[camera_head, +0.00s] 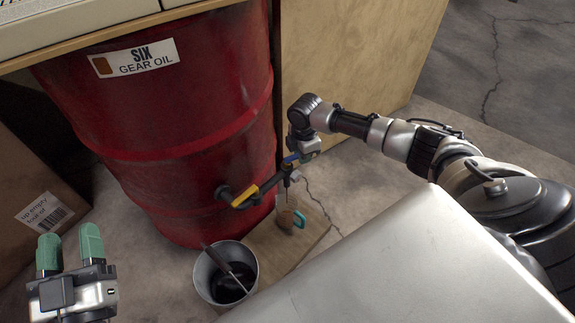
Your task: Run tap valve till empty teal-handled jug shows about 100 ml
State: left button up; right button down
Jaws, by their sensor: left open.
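The clear jug (286,212) with a teal handle (300,219) stands on a board beneath the tap (288,174). A thin dark line runs from the spout toward the jug, and brownish colour shows inside it; I cannot read its level. The tap's pipe comes from the red drum (190,120) and carries a yellow lever (245,196) and a blue handle (291,158). My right gripper (302,153) is at the blue handle; its fingers are too small and hidden to judge. My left gripper (77,246) is open and empty at the lower left, away from the jug.
A bucket (250,262) with dark liquid and a leaning rod stands left of the jug. The board (298,243) lies on the concrete floor. A labelled carton (30,190) is at left; a wooden panel (350,60) stands behind the tap. A drum label reads "SIX GEAR OIL".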

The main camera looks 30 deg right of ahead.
pick_arm(q)
jog(key=shift+f, duration=0.25)
pick_arm(e)
jog(key=shift+s+a+f, duration=0.1)
jog(key=shift+p, duration=0.35)
jog(key=shift+s+m+p, duration=0.15)
jog(key=shift+m+p, duration=0.2)
jog(key=shift+m, duration=0.05)
jog(key=shift+s+p, duration=0.1)
jog(key=shift+p, duration=0.3)
pick_arm(q)
notch_tip(320, 180, down, 8)
jog(key=s+a+g+y, duration=0.1)
jog(key=a+g+y, duration=0.1)
jog(key=g, duration=0.5)
jog(key=shift+s+g+p, duration=0.3)
jog(key=shift+s, duration=0.05)
pick_arm(e)
jog(key=shift+s+m, duration=0.1)
jog(key=shift+m, duration=0.3)
dwell(1.8)
